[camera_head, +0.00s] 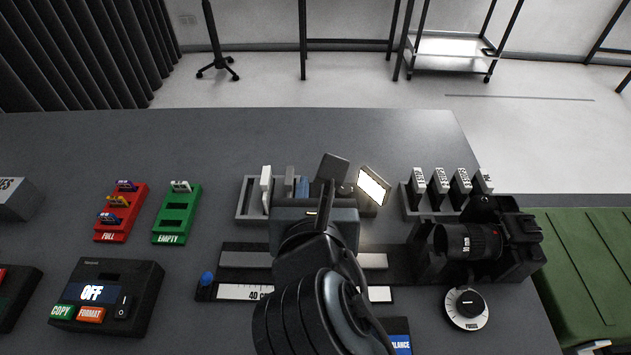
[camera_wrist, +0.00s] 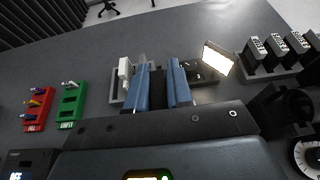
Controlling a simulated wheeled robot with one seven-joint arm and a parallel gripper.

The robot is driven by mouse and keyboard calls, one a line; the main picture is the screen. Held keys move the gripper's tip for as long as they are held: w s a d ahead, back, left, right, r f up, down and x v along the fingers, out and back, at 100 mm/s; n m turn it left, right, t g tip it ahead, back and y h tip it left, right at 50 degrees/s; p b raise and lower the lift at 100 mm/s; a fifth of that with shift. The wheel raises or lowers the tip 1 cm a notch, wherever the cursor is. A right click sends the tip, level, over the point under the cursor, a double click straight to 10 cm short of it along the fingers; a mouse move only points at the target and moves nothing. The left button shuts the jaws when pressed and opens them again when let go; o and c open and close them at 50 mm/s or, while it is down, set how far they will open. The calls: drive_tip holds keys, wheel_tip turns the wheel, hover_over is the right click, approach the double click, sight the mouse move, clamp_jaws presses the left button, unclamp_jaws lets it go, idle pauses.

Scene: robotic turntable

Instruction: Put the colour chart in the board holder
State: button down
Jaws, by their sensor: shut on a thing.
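My gripper (camera_head: 314,186) reaches forward over the far middle of the table. In the wrist view its two blue fingers (camera_wrist: 159,76) stand a little apart, shut on a thin dark panel, which I take for the colour chart (camera_head: 332,168). The panel is tilted in the head view and its printed face does not show. The grey board holder (camera_head: 242,213) is a slotted tray just left of the fingers. A white board (camera_head: 266,188) stands upright in it. A grey board (camera_head: 290,181) stands beside the fingers. My gripper hides the holder's right part.
A lit panel lamp (camera_head: 374,187) stands close right of the fingers. A rack of labelled blocks (camera_head: 411,205) and a camera (camera_head: 470,243) are farther right. Red (camera_head: 113,230) and green (camera_head: 168,235) card trays lie left. The table beyond the holder is clear.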

drive_tip(key=shift+f+b, duration=0.4)
drive_tip(key=shift+f, duration=0.8)
drive_tip(key=shift+p, duration=1.25)
idle(0.6)
drive_tip(key=shift+f+b, duration=0.55)
drive_tip(key=shift+f, duration=1.55)
drive_tip(key=c, duration=0.9)
unclamp_jaws()
drive_tip(key=shift+c, duration=0.2)
drive_tip(key=shift+b+v, duration=0.3)
drive_tip(key=shift+v, duration=3.6)
drive_tip(key=shift+s, duration=0.1)
